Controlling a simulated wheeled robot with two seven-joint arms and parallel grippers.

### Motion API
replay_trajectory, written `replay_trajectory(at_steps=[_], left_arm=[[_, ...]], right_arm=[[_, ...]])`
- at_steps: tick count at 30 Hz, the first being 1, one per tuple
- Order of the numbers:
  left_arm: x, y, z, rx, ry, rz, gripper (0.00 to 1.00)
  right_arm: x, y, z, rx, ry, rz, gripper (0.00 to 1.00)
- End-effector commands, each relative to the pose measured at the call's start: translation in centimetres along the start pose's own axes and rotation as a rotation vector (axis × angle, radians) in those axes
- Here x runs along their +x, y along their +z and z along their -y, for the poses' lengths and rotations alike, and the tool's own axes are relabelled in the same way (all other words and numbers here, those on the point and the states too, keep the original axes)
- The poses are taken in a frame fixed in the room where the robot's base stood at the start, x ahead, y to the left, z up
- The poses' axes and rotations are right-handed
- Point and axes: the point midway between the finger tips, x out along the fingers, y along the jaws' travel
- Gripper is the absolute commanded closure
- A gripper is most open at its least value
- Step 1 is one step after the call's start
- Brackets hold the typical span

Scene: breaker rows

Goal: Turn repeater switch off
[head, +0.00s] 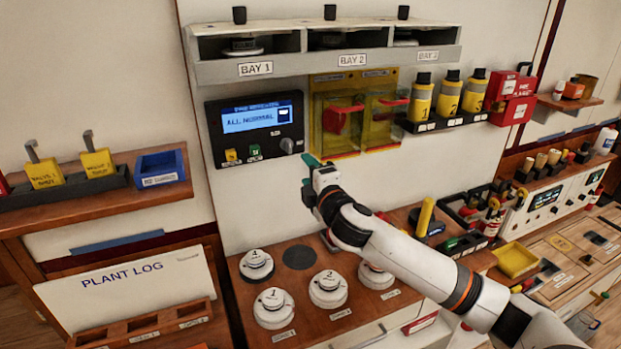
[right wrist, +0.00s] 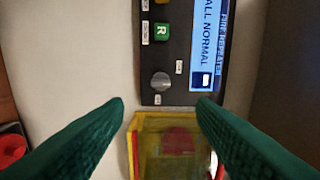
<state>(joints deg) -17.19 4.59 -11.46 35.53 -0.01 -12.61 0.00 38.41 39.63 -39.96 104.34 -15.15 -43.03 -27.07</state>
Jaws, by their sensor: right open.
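The repeater panel (head: 252,128) is a black box on the wall with a blue screen reading "ALL NORMAL". Its grey round switch knob (head: 287,145) sits at the lower right of the panel. In the right wrist view the knob (right wrist: 160,82) shows between small labels too small to read; its setting is unclear. My right gripper (head: 311,160) is just right of and below the knob. In the right wrist view the green fingers of the gripper (right wrist: 161,104) are apart and empty, with the knob beyond the gap. My left gripper is not in view.
A yellow transparent-covered box (head: 340,115) with red parts is right beside the panel. The bay shelf (head: 300,67) overhangs above. Several white detectors (head: 328,289) stand on the wooden bench below. Yellow cylinders (head: 421,97) stand to the right. Bare wall lies below the panel.

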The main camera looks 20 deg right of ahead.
Motion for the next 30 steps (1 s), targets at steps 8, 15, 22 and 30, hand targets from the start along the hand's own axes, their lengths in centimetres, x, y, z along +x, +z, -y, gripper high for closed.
replay_trajectory(at_steps=[8,15,22,30], left_arm=[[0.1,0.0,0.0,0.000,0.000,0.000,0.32],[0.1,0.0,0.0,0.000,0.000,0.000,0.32],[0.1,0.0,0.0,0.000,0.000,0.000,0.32],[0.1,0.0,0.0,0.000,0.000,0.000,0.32]], right_arm=[[-0.6,0.0,0.0,0.000,0.000,0.000,0.49],[-0.5,0.0,0.0,0.000,0.000,0.000,0.49],[-2.1,1.3,-3.0,0.099,0.069,-0.006,0.49],[-11.9,4.5,-14.8,0.557,0.409,-0.149,0.49]])
